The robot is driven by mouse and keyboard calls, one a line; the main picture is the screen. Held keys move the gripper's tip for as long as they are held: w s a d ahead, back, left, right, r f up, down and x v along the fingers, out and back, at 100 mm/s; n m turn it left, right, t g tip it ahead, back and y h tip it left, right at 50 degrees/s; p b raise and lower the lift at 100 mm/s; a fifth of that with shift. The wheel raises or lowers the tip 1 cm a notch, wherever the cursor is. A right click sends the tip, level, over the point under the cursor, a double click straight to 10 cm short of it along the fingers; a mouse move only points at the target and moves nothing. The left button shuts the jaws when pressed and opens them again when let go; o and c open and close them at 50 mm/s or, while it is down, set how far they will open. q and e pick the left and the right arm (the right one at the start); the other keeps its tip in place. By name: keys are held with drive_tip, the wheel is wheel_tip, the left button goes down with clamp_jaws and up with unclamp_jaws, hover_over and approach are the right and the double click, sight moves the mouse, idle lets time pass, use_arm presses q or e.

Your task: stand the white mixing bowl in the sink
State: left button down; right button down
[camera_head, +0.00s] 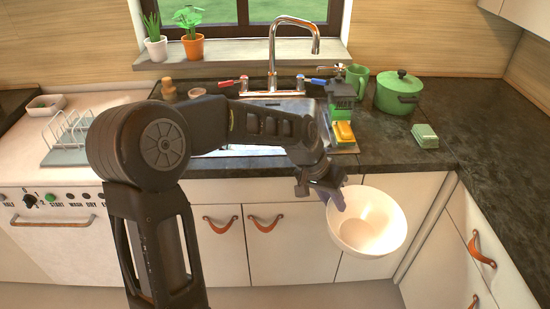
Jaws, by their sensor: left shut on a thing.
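The white mixing bowl (375,222) hangs in the air in front of the cabinet doors, below the counter edge. It is tilted, with its open side showing to me. My left gripper (338,197) is shut on the bowl's left rim. The metal sink (250,150) is set in the dark counter under the chrome tap (290,45), behind and to the left of the bowl. My left arm hides much of the sink. My right gripper is not in view.
A green pot (398,92), a mug (357,78) and a green butter dish (425,136) are further right. A dish rack (68,138) stands at left. The right counter is largely clear.

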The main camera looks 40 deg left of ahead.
use_arm(q)
drive_tip(key=s+a+r+n+t+y+b, duration=0.1)
drive_tip(key=s+a+r+n+y+b, duration=0.1)
drive_tip(key=a+n, duration=0.5)
drive_tip(key=s+a+r+n+t+y+b, duration=0.1)
drive_tip(key=s+a+r+n+y, duration=0.2)
drive_tip(key=a+n, duration=0.4)
drive_tip(key=shift+s+a+t+b, duration=0.35)
drive_tip(key=shift+s+a, duration=0.45)
drive_tip(key=shift+a, duration=1.6)
drive_tip(key=shift+r, duration=0.15)
